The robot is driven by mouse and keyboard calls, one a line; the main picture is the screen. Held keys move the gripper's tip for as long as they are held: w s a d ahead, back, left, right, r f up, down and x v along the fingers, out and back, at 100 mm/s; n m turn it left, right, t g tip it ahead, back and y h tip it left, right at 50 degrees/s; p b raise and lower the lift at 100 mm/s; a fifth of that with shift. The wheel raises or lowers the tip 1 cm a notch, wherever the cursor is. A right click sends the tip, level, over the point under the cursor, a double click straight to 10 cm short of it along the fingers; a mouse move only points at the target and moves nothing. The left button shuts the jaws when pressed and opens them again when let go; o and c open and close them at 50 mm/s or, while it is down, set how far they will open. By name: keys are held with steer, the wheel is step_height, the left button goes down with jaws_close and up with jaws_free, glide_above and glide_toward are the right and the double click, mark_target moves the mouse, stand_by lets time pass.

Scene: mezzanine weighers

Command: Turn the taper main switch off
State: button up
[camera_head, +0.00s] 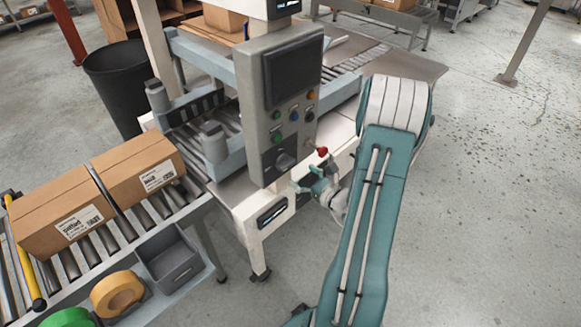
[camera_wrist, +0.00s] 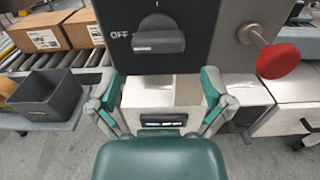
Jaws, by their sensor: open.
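The taper main switch (camera_head: 285,161) is a dark rotary knob low on the grey control panel (camera_head: 250,100) of the taping machine. In the wrist view the switch (camera_wrist: 158,36) shows close up, its grip bar lying about level, with the word OFF printed to its left. My gripper (camera_head: 312,182) is just below and right of the panel. In the wrist view my gripper (camera_wrist: 162,90) is open and empty, its teal fingers spread below the switch and apart from it.
A red mushroom button (camera_wrist: 278,60) on a metal stem sticks out right of the switch; it also shows in the head view (camera_head: 322,151). Cardboard boxes (camera_head: 60,205) sit on a roller conveyor (camera_head: 122,225) at left. A grey bin (camera_head: 170,262) hangs beside it. Floor at right is clear.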

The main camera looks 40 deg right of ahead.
steer(key=s, duration=0.6)
steer(key=shift+d, duration=0.25)
steer(key=a+r+n+g+y, duration=0.55)
steer(key=a+n, duration=0.45)
steer(key=a, duration=0.2)
steer(key=a+r+n+g+y, duration=0.45)
steer(key=a+n+g, duration=0.35)
steer(key=a, duration=0.4)
steer(key=s+a+r+n+h, duration=0.2)
steer(key=s+r+n+h, duration=0.2)
steer(key=n, duration=0.4)
steer(key=s+a+r+n+t+h, duration=0.1)
steer(key=s+a+r+n+h, duration=0.2)
steer(key=r+n+h, duration=0.3)
steer(key=s+n+h, duration=0.1)
steer(key=n, duration=0.2)
steer(key=shift+r, duration=0.35)
